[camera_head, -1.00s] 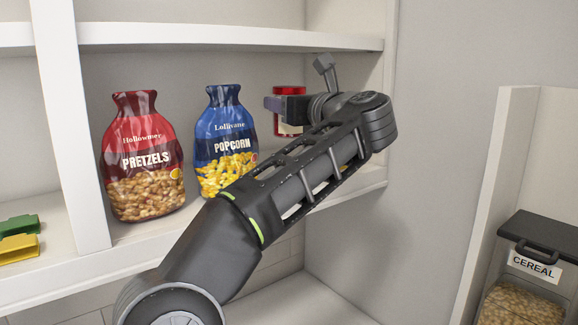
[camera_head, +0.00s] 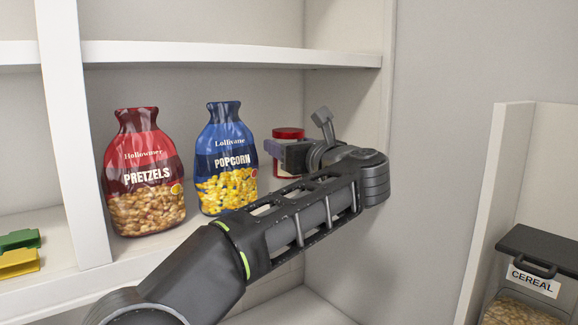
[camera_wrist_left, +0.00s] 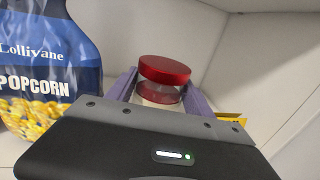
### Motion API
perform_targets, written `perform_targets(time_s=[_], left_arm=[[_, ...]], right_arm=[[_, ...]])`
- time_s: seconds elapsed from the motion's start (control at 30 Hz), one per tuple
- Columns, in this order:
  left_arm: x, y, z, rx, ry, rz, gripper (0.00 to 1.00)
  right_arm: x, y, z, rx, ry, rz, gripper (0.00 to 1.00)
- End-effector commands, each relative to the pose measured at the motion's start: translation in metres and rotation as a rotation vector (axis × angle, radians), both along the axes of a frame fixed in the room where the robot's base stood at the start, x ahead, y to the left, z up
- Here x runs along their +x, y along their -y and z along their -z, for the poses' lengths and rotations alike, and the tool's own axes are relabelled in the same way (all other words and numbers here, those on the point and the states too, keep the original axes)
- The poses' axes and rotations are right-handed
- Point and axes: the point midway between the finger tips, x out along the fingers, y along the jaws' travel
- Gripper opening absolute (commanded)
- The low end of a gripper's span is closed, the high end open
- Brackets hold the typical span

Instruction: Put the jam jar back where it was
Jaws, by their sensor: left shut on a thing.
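The jam jar (camera_head: 288,133) has a red lid and stands upright at the right end of the shelf compartment, right of the popcorn bag. In the left wrist view the jar's red lid (camera_wrist_left: 165,70) shows between the two purple fingers. My left gripper (camera_head: 291,154) is shut on the jar, reaching in from the front. The gripper and arm hide part of the jar, and I cannot tell whether its base touches the shelf. My right gripper is not in view.
A blue popcorn bag (camera_head: 226,160) stands close left of the jar, with a red pretzels bag (camera_head: 143,173) further left. A yellow item (camera_wrist_left: 232,118) shows behind the right finger. The side wall is on the right, and an upper shelf (camera_head: 230,54) is above.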

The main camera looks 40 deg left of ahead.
Motion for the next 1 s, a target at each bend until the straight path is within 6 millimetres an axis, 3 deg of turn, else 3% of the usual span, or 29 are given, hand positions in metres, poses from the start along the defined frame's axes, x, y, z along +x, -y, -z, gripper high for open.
perform_targets(time_s=[0.17,0.5,0.87,0.9,1.0], left_arm=[[0.0,0.0,0.001,0.002,0.001,0.0,0.0],[-0.001,0.0,0.039,0.002,0.001,0.0,0.0],[0.0,0.0,0.044,0.001,0.002,0.0,0.0],[0.0,0.0,0.044,0.0,0.0,0.0,0.62],[0.0,0.0,0.043,0.0,0.0,0.0,0.7]], right_arm=[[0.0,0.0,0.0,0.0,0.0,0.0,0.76],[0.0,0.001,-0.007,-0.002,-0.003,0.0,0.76],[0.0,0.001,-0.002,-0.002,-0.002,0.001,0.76],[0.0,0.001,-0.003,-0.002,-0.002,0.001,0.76],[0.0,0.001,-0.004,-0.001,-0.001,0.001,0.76]])
